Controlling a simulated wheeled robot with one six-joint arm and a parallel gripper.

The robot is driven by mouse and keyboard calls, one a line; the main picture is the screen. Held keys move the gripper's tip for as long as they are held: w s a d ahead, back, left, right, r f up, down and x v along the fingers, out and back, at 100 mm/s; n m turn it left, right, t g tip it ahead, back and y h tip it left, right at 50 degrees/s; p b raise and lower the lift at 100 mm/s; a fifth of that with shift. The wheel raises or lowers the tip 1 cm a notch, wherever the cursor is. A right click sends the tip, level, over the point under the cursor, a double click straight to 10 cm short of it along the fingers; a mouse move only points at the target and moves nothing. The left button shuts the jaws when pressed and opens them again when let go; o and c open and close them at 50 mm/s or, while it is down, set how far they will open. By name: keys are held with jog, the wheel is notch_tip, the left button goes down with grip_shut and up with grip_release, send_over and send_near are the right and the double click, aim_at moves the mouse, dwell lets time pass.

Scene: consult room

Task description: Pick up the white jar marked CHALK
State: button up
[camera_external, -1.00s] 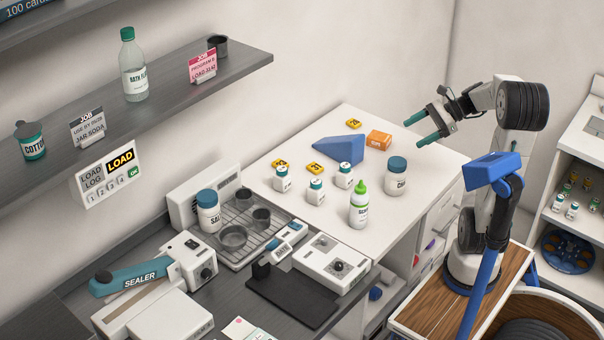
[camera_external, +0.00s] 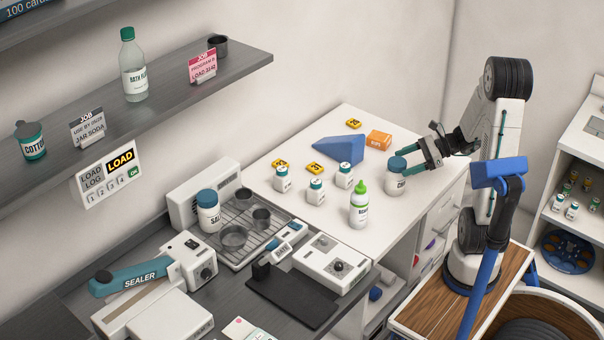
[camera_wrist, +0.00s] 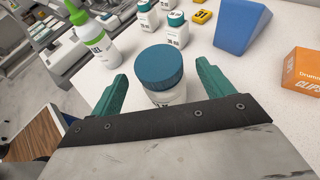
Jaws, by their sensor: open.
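In the wrist view the jar's lid (camera_wrist: 161,67) lies between the two teal fingers of my gripper (camera_wrist: 160,90), with a gap on each side. In the external view my gripper (camera_external: 415,157) is open and reaches in at the jar's lid from the right. I cannot tell whether a finger touches the jar.
A white bottle with a green cap (camera_external: 359,207) stands left of the jar. Several small teal-capped jars (camera_external: 316,193) are further left. A blue wedge (camera_external: 338,149) and an orange box (camera_external: 379,139) lie behind. The worktop's front edge is close to the jar.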

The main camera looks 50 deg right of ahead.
aim_at(396, 177)
jog(key=shift+x, duration=1.9)
jog(key=shift+s+f, duration=0.1)
jog(key=shift+f, duration=0.1)
jog(key=c, duration=1.1)
